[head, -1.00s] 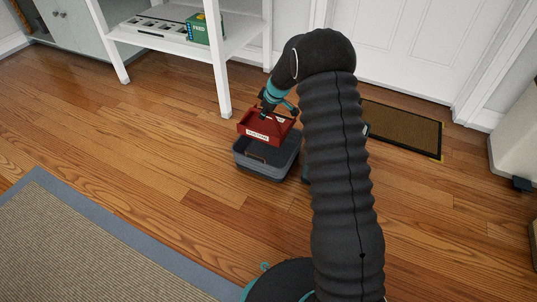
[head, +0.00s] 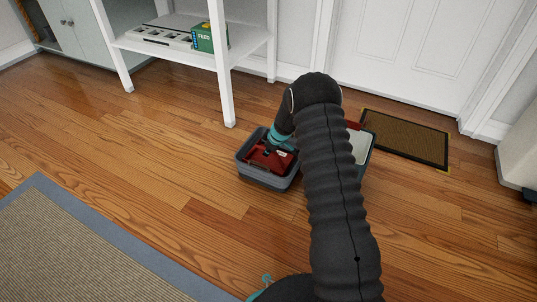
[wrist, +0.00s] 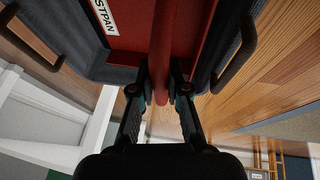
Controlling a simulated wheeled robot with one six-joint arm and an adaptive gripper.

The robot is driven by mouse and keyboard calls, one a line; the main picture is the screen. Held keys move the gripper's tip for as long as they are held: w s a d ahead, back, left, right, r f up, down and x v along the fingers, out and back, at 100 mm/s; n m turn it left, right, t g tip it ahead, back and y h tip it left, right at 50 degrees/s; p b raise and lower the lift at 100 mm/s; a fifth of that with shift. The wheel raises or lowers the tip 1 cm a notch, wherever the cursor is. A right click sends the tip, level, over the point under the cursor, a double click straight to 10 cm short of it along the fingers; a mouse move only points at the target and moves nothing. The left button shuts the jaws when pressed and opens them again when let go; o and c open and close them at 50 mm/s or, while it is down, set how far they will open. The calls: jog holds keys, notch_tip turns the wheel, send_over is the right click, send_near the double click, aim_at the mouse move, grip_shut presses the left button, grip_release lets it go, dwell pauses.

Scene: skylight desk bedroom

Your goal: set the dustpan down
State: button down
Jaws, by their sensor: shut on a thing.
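The red dustpan (head: 265,157) is down inside a grey open bin (head: 246,174) on the wooden floor. In the wrist view the dustpan (wrist: 200,35) fills the top middle, with part of a white label reading "STPAN". My gripper (wrist: 160,95) is shut on the dustpan's red handle (wrist: 160,60). In the head view my gripper (head: 275,146) is over the bin, and my arm hides the bin's right part. The bin's dark rim and a handle (wrist: 235,55) surround the dustpan in the wrist view. Whether the dustpan touches the bin's floor I cannot tell.
A white shelf unit (head: 228,95) with a green box (head: 210,37) stands behind the bin. A pale-topped container (head: 360,146) is right of my arm, near a brown doormat (head: 407,138). A bordered rug (head: 80,250) lies front left. The floor left of the bin is clear.

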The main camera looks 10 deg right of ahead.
jog(key=shift+f, duration=0.85)
jog(key=c, duration=1.2)
grip_release()
jog(key=shift+o, duration=0.2)
jog(key=shift+r, duration=0.1)
